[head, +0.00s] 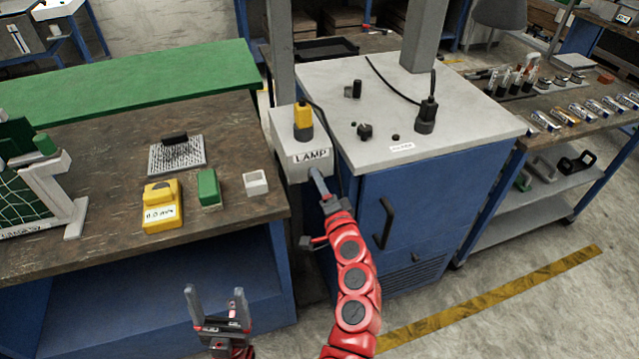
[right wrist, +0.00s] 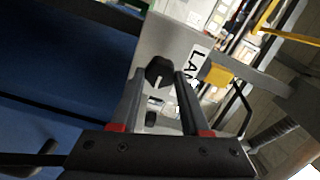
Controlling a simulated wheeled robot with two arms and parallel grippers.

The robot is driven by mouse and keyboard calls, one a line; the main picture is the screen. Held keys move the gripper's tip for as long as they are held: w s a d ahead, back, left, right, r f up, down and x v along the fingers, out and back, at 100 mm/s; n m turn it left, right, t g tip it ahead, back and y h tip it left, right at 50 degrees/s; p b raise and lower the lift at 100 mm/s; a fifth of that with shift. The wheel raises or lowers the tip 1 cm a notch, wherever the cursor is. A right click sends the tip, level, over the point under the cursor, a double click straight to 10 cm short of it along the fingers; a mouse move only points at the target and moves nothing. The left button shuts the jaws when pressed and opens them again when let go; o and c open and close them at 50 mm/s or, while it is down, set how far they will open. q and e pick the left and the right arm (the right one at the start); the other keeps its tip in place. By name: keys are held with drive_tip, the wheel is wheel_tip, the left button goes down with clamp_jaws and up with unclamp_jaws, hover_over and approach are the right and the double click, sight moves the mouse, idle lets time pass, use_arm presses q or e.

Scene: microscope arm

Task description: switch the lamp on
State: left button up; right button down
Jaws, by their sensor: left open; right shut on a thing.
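The grey lamp box (head: 307,160), labelled LAMP, is fixed at the left side of the grey-topped cabinet. In the right wrist view its front face (right wrist: 180,35) carries a black knob (right wrist: 159,72) with a white line. My right gripper (head: 316,176) is at the lower front of the box. In its wrist view its two fingers (right wrist: 160,84) are shut on the black knob, one on each side. The knob is hidden in the head view. My left gripper (head: 216,297) is open and empty, low in front of the bench.
A yellow and black plug (head: 302,120) stands on the lamp box. The cabinet top (head: 450,140) holds another black plug (head: 427,112) and small black parts. The left bench holds a yellow block (head: 163,205), a green block (head: 209,188) and a white block (head: 256,182).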

idle(0.4)
drive_tip(key=shift+c, duration=1.9)
unclamp_jaws()
drive_tip(key=p+v, duration=0.2)
drive_tip(key=v, duration=1.5)
drive_tip(key=shift+s, duration=0.15)
